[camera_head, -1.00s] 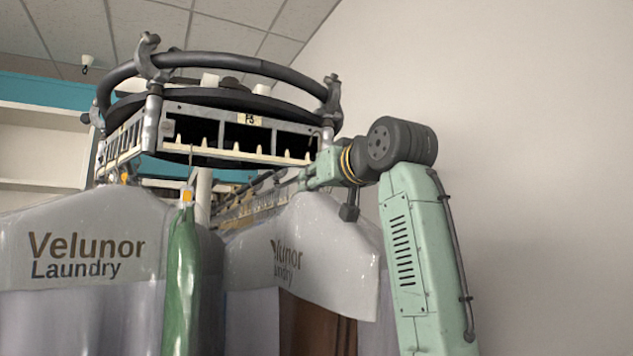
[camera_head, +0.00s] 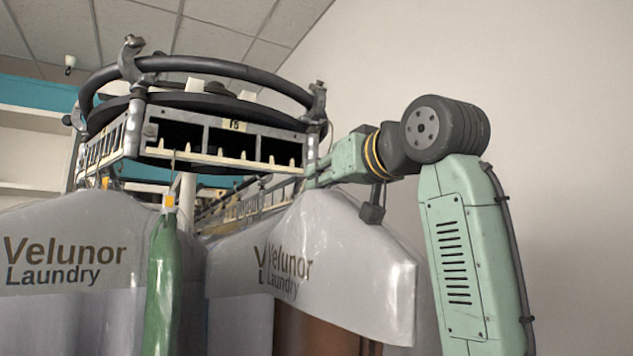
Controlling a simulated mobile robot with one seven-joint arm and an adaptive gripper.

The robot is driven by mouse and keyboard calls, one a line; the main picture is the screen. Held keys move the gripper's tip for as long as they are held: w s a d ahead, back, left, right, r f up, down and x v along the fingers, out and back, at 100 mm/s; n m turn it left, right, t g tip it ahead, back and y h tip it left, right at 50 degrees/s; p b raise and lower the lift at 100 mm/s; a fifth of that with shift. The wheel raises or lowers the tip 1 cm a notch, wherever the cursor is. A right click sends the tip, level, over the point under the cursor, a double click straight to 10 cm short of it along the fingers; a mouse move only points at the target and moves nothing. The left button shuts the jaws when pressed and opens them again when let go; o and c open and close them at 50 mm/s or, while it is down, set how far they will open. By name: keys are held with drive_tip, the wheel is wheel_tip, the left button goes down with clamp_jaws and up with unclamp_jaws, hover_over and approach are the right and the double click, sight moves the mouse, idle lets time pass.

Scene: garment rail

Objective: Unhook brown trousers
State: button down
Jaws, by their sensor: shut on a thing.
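The brown trousers (camera_head: 318,333) hang under a clear and grey cover (camera_head: 345,272) marked "Velunor Laundry", right of centre. Only a brown strip of them shows below the cover's grey top. My gripper (camera_head: 313,180) is at the end of my green arm, just above the peak of this cover and close to the right corner of the rail's toothed frame. It is shut on the top of the covered trousers. The fingertips and the hanger hook are small and partly hidden, so the exact grip is not clear. The cover hangs tilted, with its right side nearer me.
A round rail carousel (camera_head: 205,120) with a toothed slotted front stands above, close left of my gripper. Another covered garment (camera_head: 75,245) hangs at the left, with a narrow green garment (camera_head: 160,290) beside it. A bare wall (camera_head: 560,150) fills the right side.

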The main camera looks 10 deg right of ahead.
drive_tip(key=shift+v, duration=4.4)
